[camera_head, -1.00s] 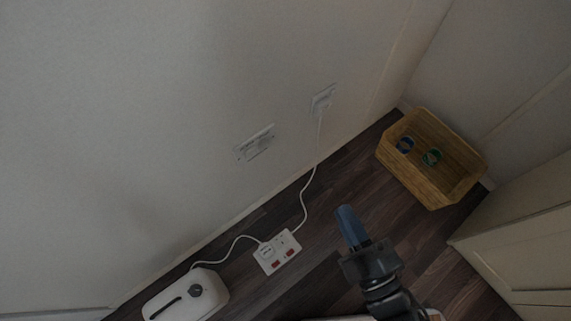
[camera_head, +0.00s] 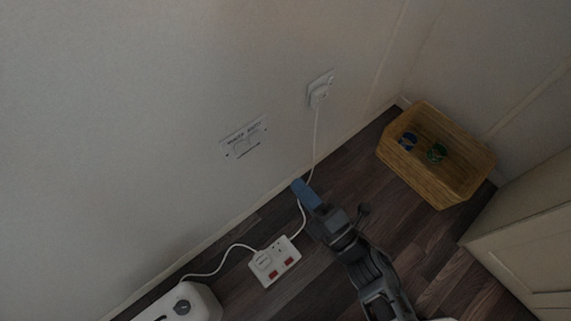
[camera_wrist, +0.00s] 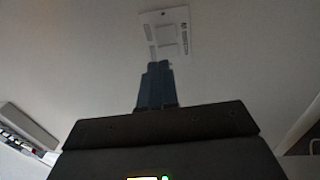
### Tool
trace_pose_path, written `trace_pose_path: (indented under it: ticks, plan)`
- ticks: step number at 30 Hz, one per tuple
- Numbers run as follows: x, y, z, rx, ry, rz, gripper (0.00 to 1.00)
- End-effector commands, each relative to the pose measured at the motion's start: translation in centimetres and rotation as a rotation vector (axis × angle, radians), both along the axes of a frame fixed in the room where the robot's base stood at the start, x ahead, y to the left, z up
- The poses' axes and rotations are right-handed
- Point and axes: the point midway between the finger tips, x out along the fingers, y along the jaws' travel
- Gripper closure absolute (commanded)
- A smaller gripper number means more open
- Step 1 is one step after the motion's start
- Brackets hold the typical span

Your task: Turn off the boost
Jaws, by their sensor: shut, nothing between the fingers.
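A white switch plate (camera_head: 243,137), likely the boost control, is on the wall left of the plugged-in socket. Its print is too small to read surely, and I cannot tell its switch position. In the wrist view a white plate with a square middle part (camera_wrist: 166,36) is straight beyond my fingertips; it looks like the same plate. My gripper (camera_head: 305,192) has blue fingers, shut and empty. In the head view it shows below and right of the plate. In the wrist view the fingertips (camera_wrist: 157,68) overlap the plate's lower edge; I cannot tell the gap.
A wall socket (camera_head: 320,89) holds a white plug, its cable running to an extension block (camera_head: 275,262) on the dark floor. A white appliance (camera_head: 187,303) is at lower left. A wooden crate (camera_head: 437,180) with small round items stands in the corner, near a cabinet (camera_head: 525,240).

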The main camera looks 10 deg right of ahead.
Motion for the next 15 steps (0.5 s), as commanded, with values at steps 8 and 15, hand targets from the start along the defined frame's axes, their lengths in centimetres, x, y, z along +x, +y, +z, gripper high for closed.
trace_pose_path:
  ticks: [8,15]
  plan:
    - [4.1,2.7,0.5,0.001,-0.004,0.001,1.00]
    - [7.8,5.2,1.0,0.001,-0.003,0.001,1.00]
